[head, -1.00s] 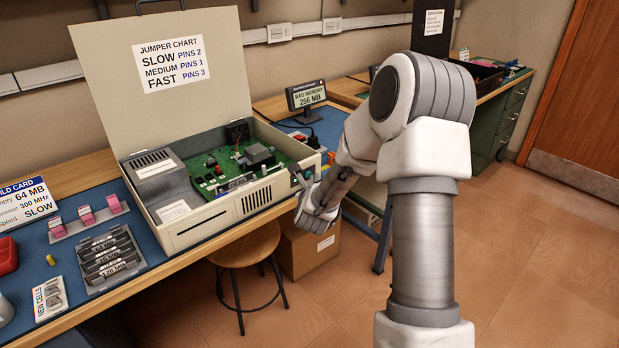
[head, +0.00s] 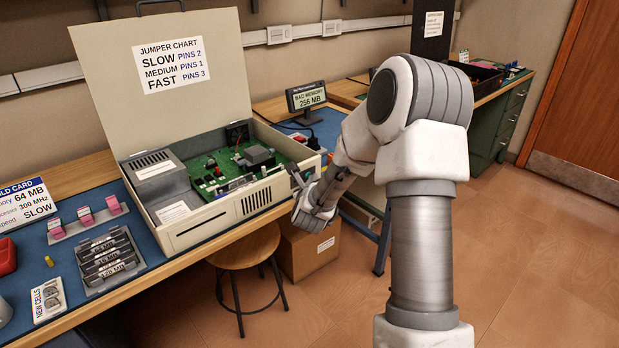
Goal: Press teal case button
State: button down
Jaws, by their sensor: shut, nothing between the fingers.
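The beige computer case (head: 215,222) stands open on the blue bench mat, its lid raised at the back and a green board inside. My gripper (head: 293,170) is shut and empty at the right end of the case's front panel. Its fingertips point up and left, close to the panel; I cannot tell whether they touch it. The gripper covers part of that end of the front. I cannot clearly make out the teal button there.
A small display (head: 307,97) reads "BAD MEMORY 256 MB" behind the case. A memory rack (head: 108,262) and pink parts (head: 86,216) lie left of it. A stool (head: 245,250) and cardboard box (head: 308,252) stand below the bench edge.

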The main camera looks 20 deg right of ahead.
dwell(0.4)
jog(key=shift+s+d+b, duration=0.25)
jog(key=shift+s+b, duration=0.2)
jog(key=shift+s, duration=0.3)
jog(key=shift+s, duration=0.1)
jog(key=s, duration=0.1)
jog(key=s+d+b, duration=0.1)
jog(key=s, duration=0.2)
jog(key=shift+s+d+b, duration=0.25)
jog(key=shift+d+b, duration=0.15)
dwell(0.4)
